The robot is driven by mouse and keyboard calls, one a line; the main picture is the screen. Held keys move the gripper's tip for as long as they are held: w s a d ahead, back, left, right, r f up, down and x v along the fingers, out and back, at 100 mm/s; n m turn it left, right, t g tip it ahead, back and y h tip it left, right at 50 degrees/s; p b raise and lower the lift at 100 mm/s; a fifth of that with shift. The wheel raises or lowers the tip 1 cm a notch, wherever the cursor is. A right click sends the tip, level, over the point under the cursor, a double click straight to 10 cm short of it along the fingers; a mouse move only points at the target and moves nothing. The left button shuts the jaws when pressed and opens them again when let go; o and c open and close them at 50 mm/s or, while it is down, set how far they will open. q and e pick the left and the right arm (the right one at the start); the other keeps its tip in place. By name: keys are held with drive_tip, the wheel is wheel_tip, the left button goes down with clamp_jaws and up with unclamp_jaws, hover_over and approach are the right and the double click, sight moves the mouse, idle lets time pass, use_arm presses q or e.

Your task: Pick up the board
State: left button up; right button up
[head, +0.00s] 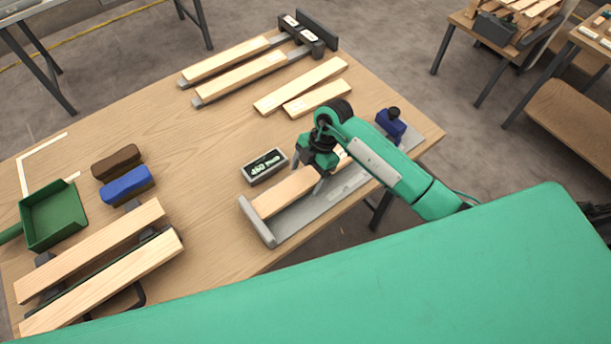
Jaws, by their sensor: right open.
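A pale wooden board (283,193) lies in a long grey metal tray (300,222) with a raised stop at its left end, near the table's front edge. My right gripper (309,176) is over this board with its fingers pointing down and apart. It hides part of the board, and I cannot tell whether the fingers touch it. Other boards lie on the table: two loose ones (300,85) behind the gripper, two on grey clamp bars (240,78) at the back, and two on dark supports (92,250) at the front left. My left gripper is not in view.
A small display box (264,166) stands just left of my right gripper. A blue clamp (391,124) sits at the tray's far end. Blue (128,185) and brown (117,162) blocks and a green dustpan (54,215) are at left. The table's middle is clear.

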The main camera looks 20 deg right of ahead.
drive_tip(key=c, duration=1.3)
drive_tip(key=shift+o, duration=0.2)
drive_tip(key=shift+r, duration=0.15)
